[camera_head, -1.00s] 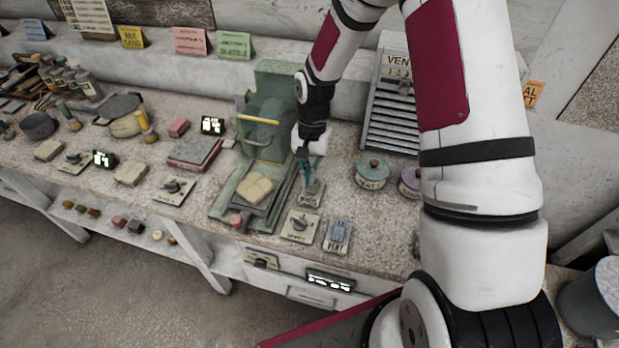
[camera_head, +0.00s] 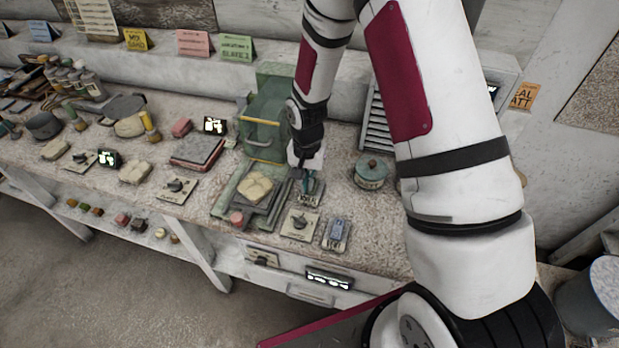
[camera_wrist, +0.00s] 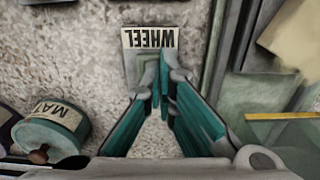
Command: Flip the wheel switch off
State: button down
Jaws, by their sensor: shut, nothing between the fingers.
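The wheel switch (camera_head: 311,199) is a small plate on the bench, beside the green machine. In the wrist view its "WHEEL" label (camera_wrist: 150,38) shows upside down at the top, and part of the plate (camera_wrist: 132,68) shows below it. My gripper (camera_head: 304,190) is over the plate. In the wrist view, its teal fingers (camera_wrist: 164,82) come together at the near part of the switch and hold nothing. The fingertips cover much of the lever, so its position and any contact cannot be told.
The green machine (camera_head: 272,112) with a yellow bar stands just left of my gripper. A dial plate (camera_head: 299,225) and a blue switch (camera_head: 337,233) sit nearer the bench edge. A teal-lidded jar (camera_head: 371,172) stands to the right.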

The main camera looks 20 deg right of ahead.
jog(key=shift+s+a+f+t, duration=0.1)
jog(key=shift+s+f+t, duration=0.2)
jog(key=shift+s+f, duration=0.1)
jog(key=shift+w+d+r, duration=0.15)
jog(key=shift+w+d, duration=0.5)
jog(key=shift+w, duration=0.25)
jog(key=shift+r, duration=0.45)
notch_tip(320, 180, up, 14)
jog(key=s+a, duration=0.1)
jog(key=shift+s+a+f+p, duration=0.25)
jog(key=shift+p, duration=0.15)
